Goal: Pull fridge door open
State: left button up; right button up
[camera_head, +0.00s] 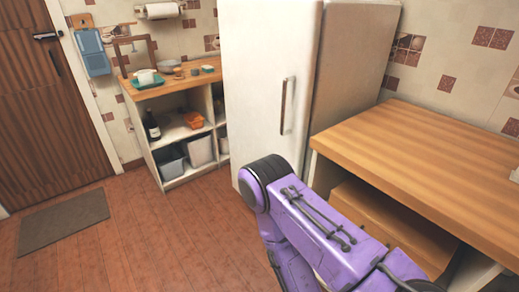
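The white fridge (355,62) stands upright against the tiled wall in the middle of the head view. Its pale door (250,80) faces me, and no inside of the fridge shows. A slim vertical handle (288,105) is on the right part of the door, with nothing touching it that I can see. My purple arm comes in from the lower right and its bent link covers the bottom right of the door. Neither of my grippers is in view.
A wooden counter (430,150) stands right of the fridge, close to my arm. A shelf unit (158,100) with a bottle (152,126) and bins stands to the left. A mat (65,220) lies before a brown door (40,100). The floor left of my arm is clear.

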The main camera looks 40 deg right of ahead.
aim_at(269, 49)
jog(key=k, duration=0.6)
jog(key=z, duration=0.65)
jog(key=i, duration=0.4)
jog(key=z, duration=0.65)
jog(key=i, duration=0.75)
jog(key=u, duration=0.1)
